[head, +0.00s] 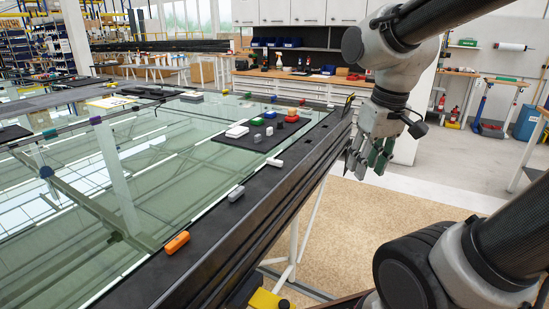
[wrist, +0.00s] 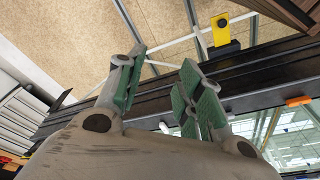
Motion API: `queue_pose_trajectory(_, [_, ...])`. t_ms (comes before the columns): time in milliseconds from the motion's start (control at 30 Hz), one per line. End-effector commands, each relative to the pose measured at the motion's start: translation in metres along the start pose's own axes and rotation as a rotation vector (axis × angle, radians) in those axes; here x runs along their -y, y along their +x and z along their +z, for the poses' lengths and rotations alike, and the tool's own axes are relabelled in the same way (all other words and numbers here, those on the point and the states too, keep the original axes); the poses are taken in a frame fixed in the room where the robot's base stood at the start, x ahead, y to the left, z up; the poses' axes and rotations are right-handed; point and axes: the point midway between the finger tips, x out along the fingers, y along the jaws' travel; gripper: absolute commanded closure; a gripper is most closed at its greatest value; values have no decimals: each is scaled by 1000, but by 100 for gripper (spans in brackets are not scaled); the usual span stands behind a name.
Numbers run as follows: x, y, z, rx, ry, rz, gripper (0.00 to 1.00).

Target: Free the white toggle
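The white toggle (head: 274,162) is a small block on the black frame edge (head: 215,225) around the glass. In the wrist view the white toggle (wrist: 164,127) shows small between my fingers, beyond the wrist housing. My gripper (head: 368,160) is off to the right of the frame, past its outer edge, apart from the toggle. Its green-padded fingers (wrist: 160,85) are spread, with nothing between them. A grey toggle (head: 236,193) and an orange toggle (head: 177,242) sit nearer along the same edge; the orange one (wrist: 298,101) also shows in the wrist view.
A black mat (head: 228,139) with several coloured blocks lies on the glass (head: 90,225) beyond the toggle. A yellow bracket (head: 268,300) is on the frame's outer side. The tan floor (head: 375,220) right of the frame is open. A workbench (head: 300,78) stands behind.

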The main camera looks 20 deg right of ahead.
Motion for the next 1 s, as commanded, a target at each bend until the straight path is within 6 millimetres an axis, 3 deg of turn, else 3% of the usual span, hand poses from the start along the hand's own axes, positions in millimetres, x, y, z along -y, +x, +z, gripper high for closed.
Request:
queue_pose_trajectory(167, [24,26,-78,122,-108,-10,63])
queue_pose_trajectory(500, [85,100,-230,235,-427,-39,63])
queue_pose_trajectory(567, [93,108,-252,229,-485,-45,63])
queue_pose_trajectory(633, [97,102,-278,200,-553,-50,63])
queue_pose_trajectory(733, [99,85,-295,162,-646,-55,63])
queue_pose_trajectory(867, [98,93,-290,175,-696,-61,63])
queue_pose_trajectory(1000, [98,114,-285,178,-696,-62,63])
